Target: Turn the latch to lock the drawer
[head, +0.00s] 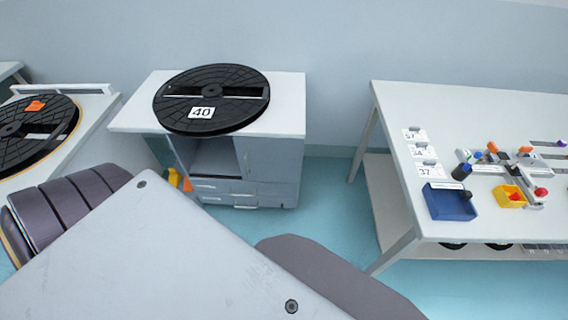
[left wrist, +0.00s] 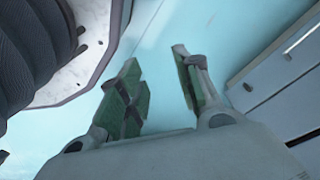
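A grey cabinet (head: 270,150) stands at centre in the head view, with an open bay and drawers (head: 228,193) with pale handles low down. No latch can be made out there. In the left wrist view, pale panels (left wrist: 290,95) lie at the right; a small dark part (left wrist: 248,87) sits at their edge, and I cannot tell whether it is the latch. My left gripper (left wrist: 162,88) shows in the left wrist view, its green-padded fingers apart with nothing between them, beside the panels and not touching them. My right gripper is not in view.
A black reel (head: 212,98) marked 40 lies on the cabinet top. Another reel (head: 30,125) lies on a left station. Orange objects (head: 187,184) stand beside the cabinet. A white table (head: 480,110) with a blue bin (head: 449,201) is at right. Floor (head: 325,200) between is clear.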

